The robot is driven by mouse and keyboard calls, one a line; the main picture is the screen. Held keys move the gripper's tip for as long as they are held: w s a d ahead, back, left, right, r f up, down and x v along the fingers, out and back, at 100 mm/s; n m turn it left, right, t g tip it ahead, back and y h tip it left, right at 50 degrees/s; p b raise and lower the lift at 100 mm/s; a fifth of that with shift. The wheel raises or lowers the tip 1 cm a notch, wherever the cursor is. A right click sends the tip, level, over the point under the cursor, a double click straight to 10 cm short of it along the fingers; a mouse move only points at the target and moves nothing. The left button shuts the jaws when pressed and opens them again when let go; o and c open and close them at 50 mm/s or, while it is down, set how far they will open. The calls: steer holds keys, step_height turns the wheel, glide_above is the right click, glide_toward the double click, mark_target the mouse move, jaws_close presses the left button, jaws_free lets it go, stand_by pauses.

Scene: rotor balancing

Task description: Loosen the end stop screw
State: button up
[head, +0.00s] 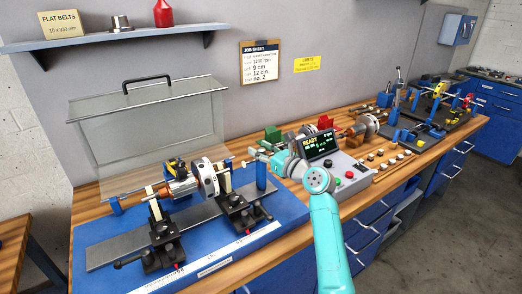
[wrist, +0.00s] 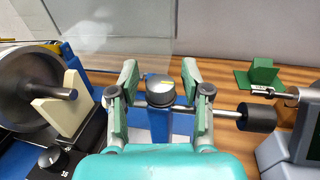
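The end stop screw (wrist: 160,90) is a round dark knob with a metallic top, on top of a blue post (wrist: 158,128). In the wrist view it sits between the two fingers of my gripper (wrist: 160,80), with a small gap on each side. The fingers are open and do not appear to touch it. A horizontal metal rod with a black end (wrist: 257,117) runs out to the right of the post. In the head view my gripper (head: 255,158) is at the top of the blue post (head: 261,178), and the knob is too small to make out.
The rotor (head: 206,178) rests on its supports left of the post, under a raised clear guard (head: 150,125). A control box (head: 345,180) reading READY stands to the right. A green block (wrist: 262,74) lies on the wooden bench behind.

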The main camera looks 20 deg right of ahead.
jaws_close()
steer(key=shift+n+g+y, duration=0.4)
steer(key=shift+y, duration=0.1)
steer(key=n+g+y, duration=0.3)
steer(key=y, duration=0.1)
steer(key=shift+n+g, duration=0.3)
steer(key=shift+n+g+y, duration=1.3)
steer(key=shift+n+g, duration=0.2)
steer(key=shift+g, duration=0.8)
steer(key=shift+o, duration=1.7)
jaws_free()
